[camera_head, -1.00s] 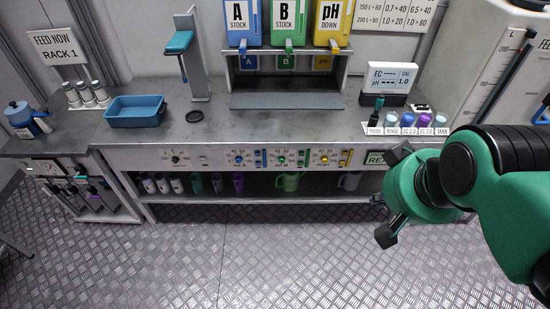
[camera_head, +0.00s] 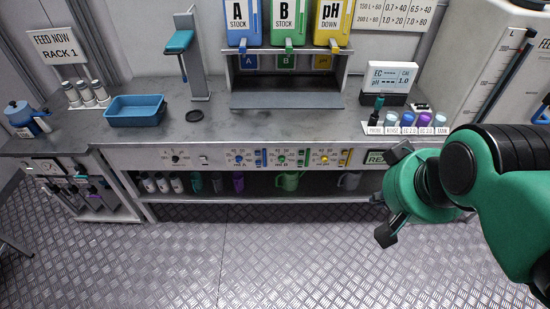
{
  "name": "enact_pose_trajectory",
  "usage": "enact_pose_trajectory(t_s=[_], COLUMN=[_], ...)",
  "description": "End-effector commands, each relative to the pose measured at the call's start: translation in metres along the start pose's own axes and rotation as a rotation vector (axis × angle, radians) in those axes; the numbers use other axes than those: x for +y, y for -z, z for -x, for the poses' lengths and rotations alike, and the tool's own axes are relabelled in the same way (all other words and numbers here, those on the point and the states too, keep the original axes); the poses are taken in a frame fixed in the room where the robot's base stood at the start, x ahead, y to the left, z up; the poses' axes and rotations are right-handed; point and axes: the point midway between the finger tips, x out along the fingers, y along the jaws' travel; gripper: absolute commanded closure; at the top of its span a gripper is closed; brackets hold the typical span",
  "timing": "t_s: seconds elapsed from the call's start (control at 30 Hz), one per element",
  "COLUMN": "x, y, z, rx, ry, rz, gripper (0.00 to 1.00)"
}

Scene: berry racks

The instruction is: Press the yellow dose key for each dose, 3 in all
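The yellow dose key (camera_head: 325,158) is a small round yellow key on the front panel of the bench, right of a green one and a blue one. A yellow bar (camera_head: 346,158) is beside it on its right. The yellow pH DOWN bottle (camera_head: 333,24) is mounted above the bench. My gripper (camera_head: 388,194) is at the right, in front of the panel's right end. Whether the key is pressed in is too small to tell.
The A bottle (camera_head: 242,24) and B bottle (camera_head: 289,24) are beside the pH bottle. An EC/pH meter (camera_head: 391,77) and a small rack of coloured vials (camera_head: 392,130) stand at the bench's right. A blue tray (camera_head: 135,111) sits at the left. The floor in front is clear.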

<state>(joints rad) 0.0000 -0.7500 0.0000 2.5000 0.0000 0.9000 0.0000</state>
Motion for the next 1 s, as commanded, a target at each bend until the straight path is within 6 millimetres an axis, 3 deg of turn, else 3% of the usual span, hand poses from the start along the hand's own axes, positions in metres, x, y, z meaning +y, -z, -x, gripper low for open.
enact_pose_trajectory(t_s=[0.37, 0.57, 0.77, 1.0], x=[0.001, 0.007, 0.021, 0.045], y=[0.002, 0.017, 0.048, 0.099], z=[-0.001, -0.010, -0.030, -0.067], rx=[0.001, 0.007, 0.022, 0.051], ry=[-0.002, -0.020, -0.057, -0.110], rz=[0.001, 0.007, 0.026, 0.065], gripper=[1.00, 1.00, 1.00, 1.00])
